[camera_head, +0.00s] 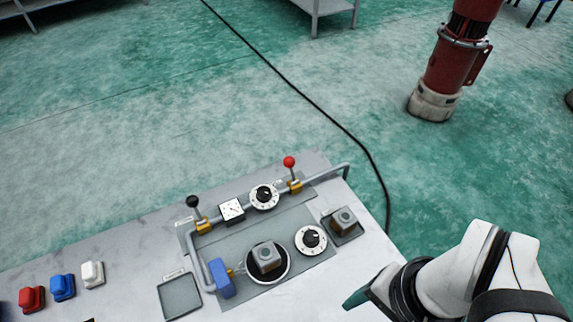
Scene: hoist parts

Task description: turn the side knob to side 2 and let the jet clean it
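A grey hoist part (265,254) sits on a round black turntable with a white rim (285,268). A blue block (222,279) with a brass-coloured nozzle stands left of the turntable, aimed at the part; no jet shows. A white dial with a black knob (311,239) lies right of the turntable. A similar dial (264,196) sits behind, along the grey pipe. Which one is the side knob, and their markings, are too small to tell. My gripper (356,299) is at the lower right, apart from the dials and the part; its opening is not clear.
A second grey part (344,218) sits in the right tray (354,238); the left tray (180,298) is empty. A black-knobbed lever (194,203), a square gauge (232,210) and a red-knobbed lever (289,163) stand along the pipe. Red, blue and white blocks (92,272) lie left.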

